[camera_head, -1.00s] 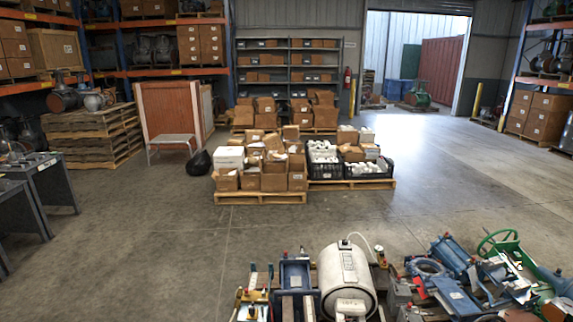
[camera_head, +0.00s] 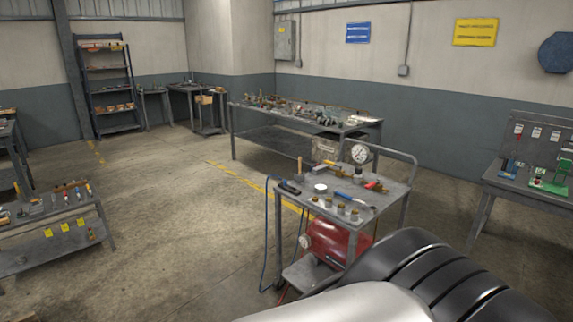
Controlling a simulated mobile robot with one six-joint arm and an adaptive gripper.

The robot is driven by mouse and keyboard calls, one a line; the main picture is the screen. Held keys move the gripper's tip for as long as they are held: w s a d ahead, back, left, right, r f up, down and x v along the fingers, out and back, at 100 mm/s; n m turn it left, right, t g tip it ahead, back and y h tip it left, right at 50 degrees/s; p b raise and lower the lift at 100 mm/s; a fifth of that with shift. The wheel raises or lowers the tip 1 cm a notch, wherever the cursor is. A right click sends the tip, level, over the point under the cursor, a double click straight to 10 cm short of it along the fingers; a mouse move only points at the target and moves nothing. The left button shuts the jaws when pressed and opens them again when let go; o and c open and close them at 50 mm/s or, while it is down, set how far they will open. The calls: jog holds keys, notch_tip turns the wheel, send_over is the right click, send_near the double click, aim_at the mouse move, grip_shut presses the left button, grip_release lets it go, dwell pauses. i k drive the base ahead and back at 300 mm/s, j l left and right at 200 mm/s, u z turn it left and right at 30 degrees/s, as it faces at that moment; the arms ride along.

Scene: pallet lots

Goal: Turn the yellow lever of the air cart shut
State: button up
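The air cart (camera_head: 392,192) stands right of centre, a grey metal cart with a push handle at its right. A round white-faced gauge (camera_head: 359,153) stands up at the back of its top. A red tank (camera_head: 330,241) sits on its lower level, and a blue hose (camera_head: 267,235) hangs down its left side. Small fittings and a blue-handled tool (camera_head: 350,200) lie on the top. A small red and yellowish part (camera_head: 376,186) shows near the gauge; I cannot tell whether it is the yellow lever or how it is turned. My gripper is not in view.
My silver and black arm parts cover the bottom right, in front of the cart. A long workbench (camera_head: 345,128) stands behind it, a bench with a pegboard (camera_head: 500,182) at right, and a low table (camera_head: 70,243) at left. Floor left of the cart is clear.

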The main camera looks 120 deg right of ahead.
aim_at(327, 162)
jog(key=z, duration=4.3)
jog(key=i+j+z, duration=0.2)
jog(key=i, duration=0.35)
jog(key=i+j+z, duration=0.15)
jog(key=i+j, duration=0.3)
jog(key=i+j+z, duration=0.2)
jog(key=i+j, duration=0.25)
jog(key=i, duration=0.15)
jog(key=i+j+z, duration=0.2)
jog(key=i+j, duration=0.3)
jog(key=i+j+z, duration=0.15)
jog(key=i+j, duration=0.25)
jog(key=j, duration=0.25)
jog(key=i+j+z, duration=0.2)
jog(key=i+j, duration=0.25)
jog(key=j, duration=0.15)
